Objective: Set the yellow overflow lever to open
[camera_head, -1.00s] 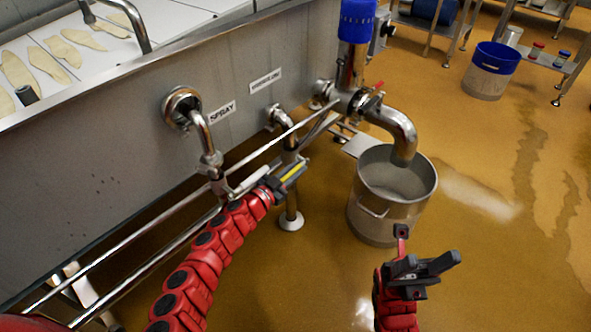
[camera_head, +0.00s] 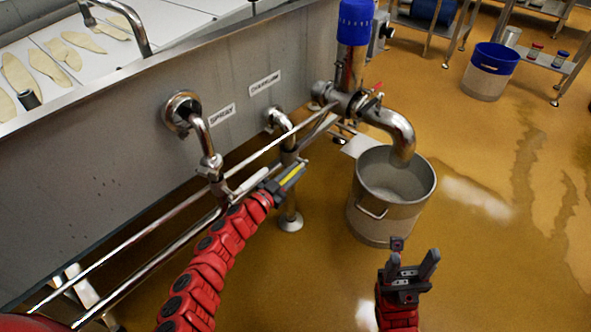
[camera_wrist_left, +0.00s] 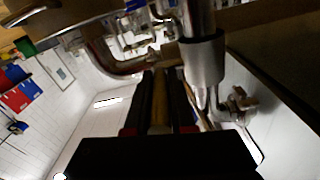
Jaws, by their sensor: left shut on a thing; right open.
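The yellow lever (camera_head: 291,177) shows as a narrow yellow strip between the fingers of my left gripper (camera_head: 287,180), beside the vertical drain pipe (camera_head: 289,153) under the vat. The left gripper is shut on it, and the fingers hide most of the lever. In the left wrist view, a yellowish bar (camera_wrist_left: 160,112) lies lengthwise between the dark fingers, close to a metal pipe. Where the lever joins the pipe is hidden. My right gripper (camera_head: 415,268) is open and empty, in front of the steel bucket.
The steel bucket (camera_head: 372,226) stands under a bent outlet pipe (camera_head: 397,128) with a red-handled valve (camera_head: 377,90). Two long metal rails (camera_head: 150,232) run along the vat wall (camera_head: 90,170). A blue-rimmed bin (camera_head: 484,88) stands farther back. The floor at right is clear.

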